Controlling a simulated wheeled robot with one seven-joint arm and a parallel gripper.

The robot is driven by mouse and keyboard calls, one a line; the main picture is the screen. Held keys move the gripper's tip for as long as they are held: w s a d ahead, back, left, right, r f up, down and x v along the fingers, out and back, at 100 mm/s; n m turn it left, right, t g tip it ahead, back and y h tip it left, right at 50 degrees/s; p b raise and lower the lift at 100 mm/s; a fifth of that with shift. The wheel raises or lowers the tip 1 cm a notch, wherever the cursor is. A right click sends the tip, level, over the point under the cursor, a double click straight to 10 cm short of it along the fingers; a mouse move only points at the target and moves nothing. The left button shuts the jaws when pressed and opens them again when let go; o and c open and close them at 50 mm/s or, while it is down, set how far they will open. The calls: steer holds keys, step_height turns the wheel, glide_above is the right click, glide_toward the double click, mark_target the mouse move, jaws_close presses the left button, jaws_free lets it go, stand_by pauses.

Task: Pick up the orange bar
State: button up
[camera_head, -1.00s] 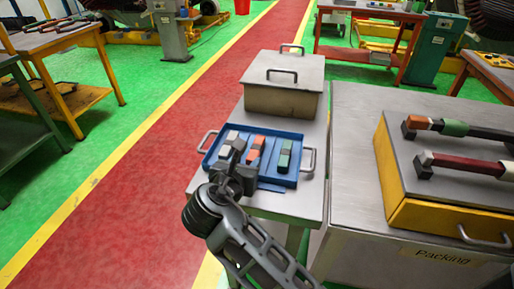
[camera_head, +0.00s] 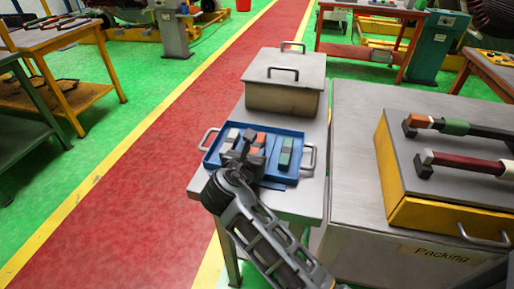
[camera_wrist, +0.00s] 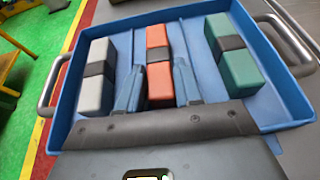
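The orange bar (camera_wrist: 159,84), with a dark band around its middle, lies in the middle of the blue tray (camera_wrist: 66,102). In the wrist view my gripper (camera_wrist: 157,88) is over the bar's near half, with one blue-grey finger on each side and a small gap showing, so it looks open. Whether the fingers touch the bar is not clear. In the head view my gripper (camera_head: 243,152) is over the tray and hides part of the orange bar (camera_head: 260,139).
A grey bar (camera_wrist: 96,80) lies left of the orange one and a green bar (camera_wrist: 232,52) lies right, both in the tray. A lidded metal box (camera_head: 284,97) stands behind the tray. A yellow-sided case (camera_head: 416,207) with tools on top stands to the right.

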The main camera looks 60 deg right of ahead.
jaws_close()
